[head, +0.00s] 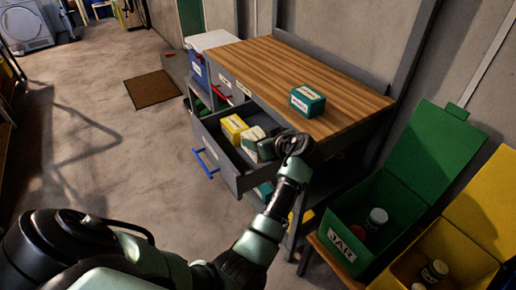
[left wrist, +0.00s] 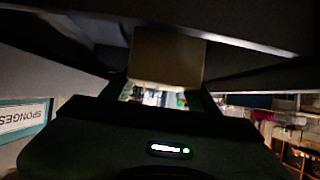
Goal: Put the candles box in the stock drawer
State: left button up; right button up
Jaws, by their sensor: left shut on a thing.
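A pulled-out grey drawer (head: 240,180) with a blue handle (head: 205,163) projects from the workbench; its label is too small to read. A yellow box (head: 233,127) stands inside it. My left gripper (head: 264,149) is over the drawer, at the bench side, shut on a pale cream box (head: 252,137). The pale box also shows between the fingers in the left wrist view (left wrist: 167,57). I cannot read "candles" on any box. Whether the held box touches the drawer floor is hidden. My right gripper is not in view.
A teal box (head: 307,101) stands on the wooden bench top (head: 270,70). An open green bin (head: 345,225) and yellow bin (head: 445,245) hold jars at the right. A box labelled SPONGES (left wrist: 22,118) shows in the left wrist view. The floor left of the drawer is clear.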

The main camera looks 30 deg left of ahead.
pick_arm(q)
notch_tip(320, 180, down, 4)
jog(key=shift+f, duration=0.15)
jog(key=shift+f, duration=0.1)
jog(key=o, duration=1.5)
